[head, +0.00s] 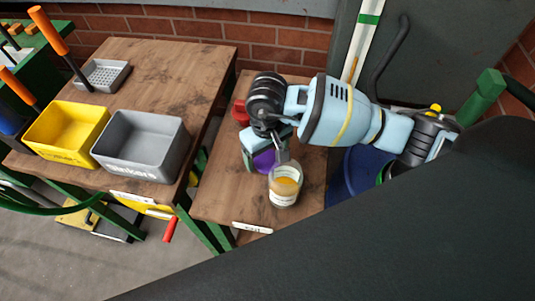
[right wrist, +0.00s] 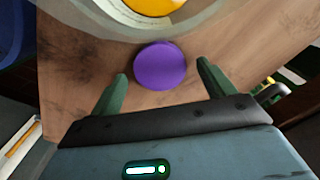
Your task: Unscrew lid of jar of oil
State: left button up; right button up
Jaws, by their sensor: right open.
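The jar of oil (head: 285,186) is clear glass with orange-yellow contents and a pale label. It stands upright near the front of the small wooden table, and no lid shows on its top. The jar also shows at the top edge of the right wrist view (right wrist: 158,8). A round purple lid (right wrist: 160,65) is beside the jar, apparently on the wood; it is partly hidden in the head view (head: 264,159). My right gripper (right wrist: 162,72) is open, pointing down, with a finger on either side of the lid and gaps to both. My left gripper is out of view.
A red object (head: 240,112) sits at the small table's back left. The larger table (head: 160,65) at left carries a yellow bin (head: 62,148), a grey bin (head: 140,160) and a grey perforated tray (head: 103,78). A white label (head: 252,227) marks the front edge.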

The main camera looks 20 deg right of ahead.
aim_at(267, 160)
notch_tip(267, 160, up, 11)
dwell(0.4)
